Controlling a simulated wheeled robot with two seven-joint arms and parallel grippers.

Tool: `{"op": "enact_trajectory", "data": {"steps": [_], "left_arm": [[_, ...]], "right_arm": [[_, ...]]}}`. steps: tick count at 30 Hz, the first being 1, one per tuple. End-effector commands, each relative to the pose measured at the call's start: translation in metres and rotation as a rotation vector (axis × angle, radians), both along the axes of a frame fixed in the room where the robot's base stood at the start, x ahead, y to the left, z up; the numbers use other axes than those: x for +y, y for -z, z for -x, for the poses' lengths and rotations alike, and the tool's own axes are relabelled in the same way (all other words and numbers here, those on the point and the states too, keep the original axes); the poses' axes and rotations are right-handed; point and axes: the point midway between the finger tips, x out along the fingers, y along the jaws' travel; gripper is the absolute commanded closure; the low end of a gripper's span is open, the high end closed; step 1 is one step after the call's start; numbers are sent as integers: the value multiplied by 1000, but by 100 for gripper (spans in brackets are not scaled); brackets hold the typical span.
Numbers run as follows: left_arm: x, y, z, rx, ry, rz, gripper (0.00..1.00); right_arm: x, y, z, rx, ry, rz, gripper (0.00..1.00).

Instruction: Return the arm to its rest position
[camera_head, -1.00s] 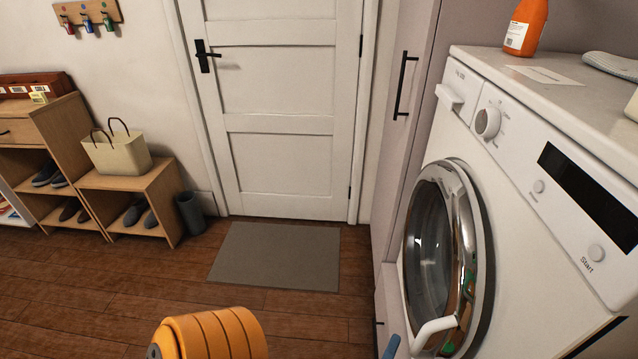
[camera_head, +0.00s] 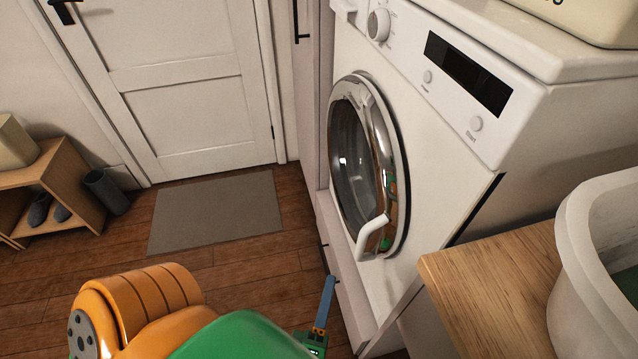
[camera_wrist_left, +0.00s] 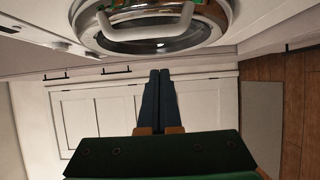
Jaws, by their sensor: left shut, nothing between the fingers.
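My left arm, orange and green, comes in at the bottom of the head view. Its gripper (camera_head: 327,300) has blue fingers and is low in front of the washing machine (camera_head: 440,150), apart from the round door (camera_head: 365,165). In the left wrist view, the two dark blue fingers (camera_wrist_left: 157,100) lie together with nothing between them, so the gripper is shut and empty. The washer door is closed, and its white handle (camera_head: 371,236) is above and right of the fingertips in the head view. My right gripper is not in view.
A wooden counter (camera_head: 470,290) with a white basin-like container (camera_head: 580,250) stands at the right. A grey mat (camera_head: 218,213) lies before the white door (camera_head: 180,90). A shoe shelf (camera_head: 75,180) and a dark bin (camera_head: 106,190) are at the left. The wooden floor between is clear.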

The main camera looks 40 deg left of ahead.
Motion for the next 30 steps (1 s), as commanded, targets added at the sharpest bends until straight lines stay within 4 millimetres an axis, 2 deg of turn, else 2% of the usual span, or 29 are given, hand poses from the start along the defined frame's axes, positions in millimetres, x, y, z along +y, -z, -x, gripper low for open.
{"op": "enact_trajectory", "data": {"steps": [5, 8, 10, 11, 12, 14, 15, 18, 21, 23, 30], "left_arm": [[-4, 0, 8, 2, 4, -4, 100], [-25, 12, -1, 102, 148, -119, 100], [-54, 47, -3, 294, 401, -343, 100], [-64, 71, 2, 401, 531, -467, 100], [-68, 106, 17, 551, 708, -634, 100], [-57, 154, 49, 769, 944, -849, 100], [-41, 178, 73, 899, 1080, -962, 100], [3, 212, 127, 1159, 1347, -1143, 100], [34, 222, 161, 1313, 1510, -1220, 100], [44, 225, 172, 1358, 1558, -1237, 100], [47, 226, 176, 1374, 1578, -1243, 100]], "right_arm": [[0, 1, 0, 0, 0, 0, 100], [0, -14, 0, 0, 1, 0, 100], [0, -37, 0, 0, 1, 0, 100], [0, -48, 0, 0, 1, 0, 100], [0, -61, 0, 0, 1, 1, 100], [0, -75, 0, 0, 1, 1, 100], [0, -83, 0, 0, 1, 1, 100], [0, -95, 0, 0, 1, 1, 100], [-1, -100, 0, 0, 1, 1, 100], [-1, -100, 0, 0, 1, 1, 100], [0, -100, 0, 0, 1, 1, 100]]}}
